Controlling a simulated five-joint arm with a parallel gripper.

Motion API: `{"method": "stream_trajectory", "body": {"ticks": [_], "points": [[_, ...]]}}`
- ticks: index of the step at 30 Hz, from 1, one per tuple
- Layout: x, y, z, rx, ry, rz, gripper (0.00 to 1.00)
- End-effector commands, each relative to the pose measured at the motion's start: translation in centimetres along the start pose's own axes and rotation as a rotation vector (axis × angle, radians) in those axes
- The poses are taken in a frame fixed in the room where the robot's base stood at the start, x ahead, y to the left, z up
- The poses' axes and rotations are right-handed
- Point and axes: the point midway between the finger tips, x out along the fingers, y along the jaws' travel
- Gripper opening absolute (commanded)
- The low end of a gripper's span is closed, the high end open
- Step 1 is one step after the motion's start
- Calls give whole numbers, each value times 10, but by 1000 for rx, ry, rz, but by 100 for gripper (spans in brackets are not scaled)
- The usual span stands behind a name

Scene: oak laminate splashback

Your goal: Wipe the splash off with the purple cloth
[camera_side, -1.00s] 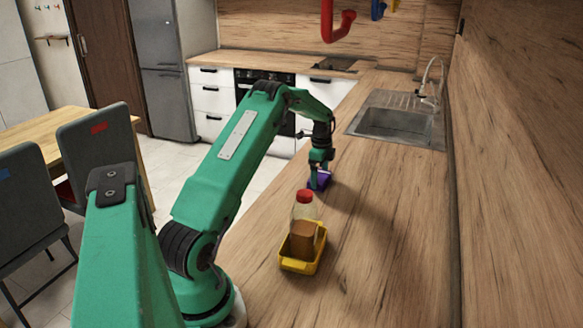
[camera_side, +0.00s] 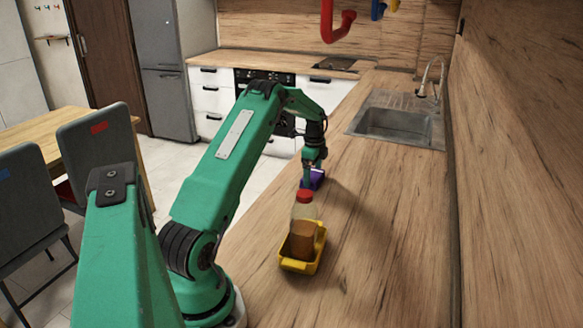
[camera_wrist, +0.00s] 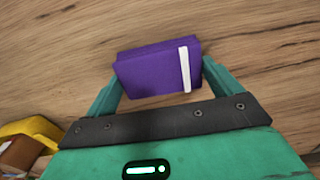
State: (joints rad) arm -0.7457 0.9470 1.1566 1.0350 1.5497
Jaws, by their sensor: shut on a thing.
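The purple cloth (camera_wrist: 150,70) is a folded pad with a white stripe near its right end. My gripper (camera_wrist: 160,82) is shut on it, one finger at each end. In the side view the cloth (camera_side: 316,178) is low at the wooden counter, under my gripper (camera_side: 309,180), near the counter's left edge. I cannot tell whether it touches the surface. I make out no splash in either view; the cloth and my gripper hide part of the counter.
A yellow tray (camera_side: 317,262) holding a brown bottle with a red cap (camera_side: 304,196) stands on the counter (camera_side: 385,220), nearer the side camera than the cloth. A sink (camera_side: 392,124) lies farther back. The counter right of the cloth is clear.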

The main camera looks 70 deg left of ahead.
Motion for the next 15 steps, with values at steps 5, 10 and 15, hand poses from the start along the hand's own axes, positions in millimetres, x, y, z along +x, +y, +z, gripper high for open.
{"method": "stream_trajectory", "body": {"ticks": [5, 10, 15], "points": [[3, 1, 4, -1, 0, 5, 72], [4, 2, 5, -2, 0, 6, 72], [4, 2, 10, -3, 0, 8, 72]]}}
